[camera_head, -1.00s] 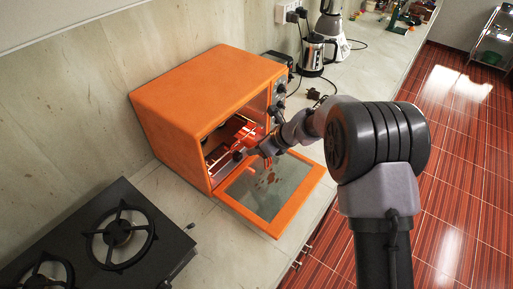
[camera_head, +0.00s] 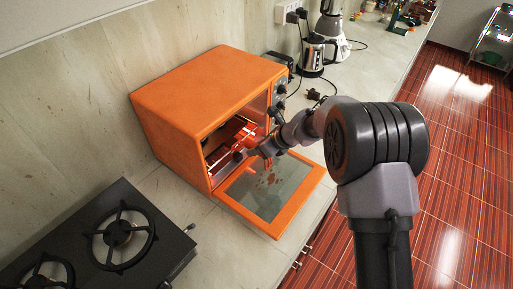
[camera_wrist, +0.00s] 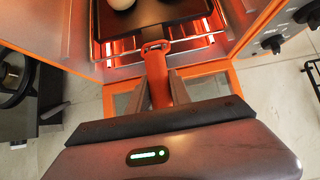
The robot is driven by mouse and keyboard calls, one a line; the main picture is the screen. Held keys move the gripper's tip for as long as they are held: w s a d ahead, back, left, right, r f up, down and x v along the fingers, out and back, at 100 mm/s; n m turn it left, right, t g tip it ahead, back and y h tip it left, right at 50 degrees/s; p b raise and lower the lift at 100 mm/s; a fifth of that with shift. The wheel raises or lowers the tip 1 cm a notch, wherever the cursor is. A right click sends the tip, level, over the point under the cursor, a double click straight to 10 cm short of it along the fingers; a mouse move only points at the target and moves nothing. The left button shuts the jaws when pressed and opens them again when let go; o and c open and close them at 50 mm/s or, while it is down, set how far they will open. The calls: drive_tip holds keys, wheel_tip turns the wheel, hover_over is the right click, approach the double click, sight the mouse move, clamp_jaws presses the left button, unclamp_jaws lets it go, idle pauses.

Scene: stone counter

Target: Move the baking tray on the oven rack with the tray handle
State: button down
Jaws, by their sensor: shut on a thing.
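The orange oven (camera_head: 205,88) stands on the counter with its glass door (camera_head: 270,190) folded down and open. In the wrist view a dark baking tray (camera_wrist: 165,14) lies on the wire oven rack (camera_wrist: 200,42) inside, with pale round things on it at the top edge. My gripper (camera_wrist: 160,88) is shut on the red-orange tray handle (camera_wrist: 158,75), whose far end reaches the tray's near edge. Whether the handle is hooked to the tray I cannot tell. In the head view my gripper (camera_head: 256,150) is at the oven's opening, above the door, and the tray is mostly hidden.
A black gas hob (camera_head: 95,240) is at the lower left. Oven knobs (camera_wrist: 275,43) are right of the opening. A kettle (camera_head: 317,54) and a blender (camera_head: 331,28) stand behind the oven. The counter in front of the hob and oven has some clear room.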

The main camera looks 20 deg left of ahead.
drive_tip(key=shift+f, duration=0.1)
drive_tip(key=shift+s+d+b, duration=0.2)
drive_tip(key=shift+d+b, duration=0.25)
drive_tip(key=shift+d, duration=0.45)
drive_tip(key=shift+s+d+b, duration=0.25)
drive_tip(key=shift+d+b, duration=0.15)
drive_tip(key=shift+d, duration=0.5)
drive_tip(key=shift+s+d+b, duration=0.2)
drive_tip(key=shift+d+b, duration=0.25)
drive_tip(key=shift+d, duration=0.45)
drive_tip(key=p+v, duration=0.4)
drive_tip(key=v, duration=0.7)
drive_tip(key=shift+s+d+f+p, duration=0.15)
drive_tip(key=shift+d+p, duration=0.25)
